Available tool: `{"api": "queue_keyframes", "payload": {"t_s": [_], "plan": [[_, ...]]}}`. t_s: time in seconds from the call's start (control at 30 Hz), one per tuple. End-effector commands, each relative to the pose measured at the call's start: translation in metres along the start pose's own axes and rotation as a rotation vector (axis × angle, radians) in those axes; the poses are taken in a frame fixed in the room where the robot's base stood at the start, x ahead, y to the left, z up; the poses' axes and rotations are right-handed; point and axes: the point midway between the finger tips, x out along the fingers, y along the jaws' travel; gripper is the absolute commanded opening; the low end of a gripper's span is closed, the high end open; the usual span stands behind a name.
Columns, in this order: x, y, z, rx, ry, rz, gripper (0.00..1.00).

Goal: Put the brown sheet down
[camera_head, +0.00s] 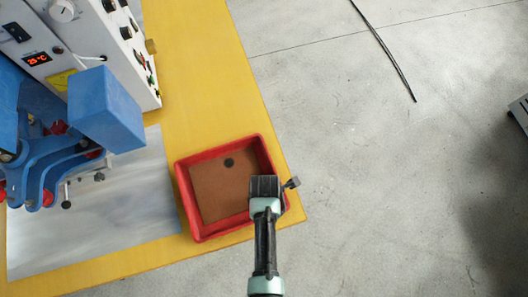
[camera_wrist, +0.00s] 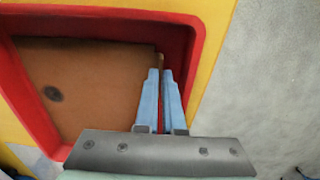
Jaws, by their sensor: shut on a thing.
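The brown sheet (camera_head: 215,190) is a flat rectangle with a dark round spot, inside the red tray (camera_head: 190,218). In the wrist view the sheet (camera_wrist: 95,90) fills much of the tray (camera_wrist: 186,50), and its right edge reaches the blue fingers. My gripper (camera_wrist: 160,75) is shut on the sheet at that edge, close to the tray's right wall. In the head view my gripper (camera_head: 265,190) covers the sheet's right side. I cannot tell whether the sheet rests fully on the tray floor.
The tray stands on a yellow table (camera_head: 205,60) near its right edge. A blue and white machine (camera_head: 105,105) with a control panel stands at the left, by a shiny metal plate (camera_head: 130,215). Bare concrete floor (camera_head: 390,170) lies to the right, with a black cable (camera_head: 388,52).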

Motion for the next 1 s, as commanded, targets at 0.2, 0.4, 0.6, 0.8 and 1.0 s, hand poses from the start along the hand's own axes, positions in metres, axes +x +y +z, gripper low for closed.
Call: {"api": "queue_keyframes", "payload": {"t_s": [0.2,0.4,0.6,0.8,1.0], "plan": [[0.002,0.0,0.0,0.0,0.0,0.0,0.31],[0.002,0.0,0.0,0.0,0.0,0.0,0.36],[-0.003,0.0,0.0,0.0,0.0,0.0,0.36],[-0.028,0.0,0.0,0.0,-0.001,0.002,0.36],[-0.068,0.0,0.0,0.0,-0.001,0.003,0.36]]}}
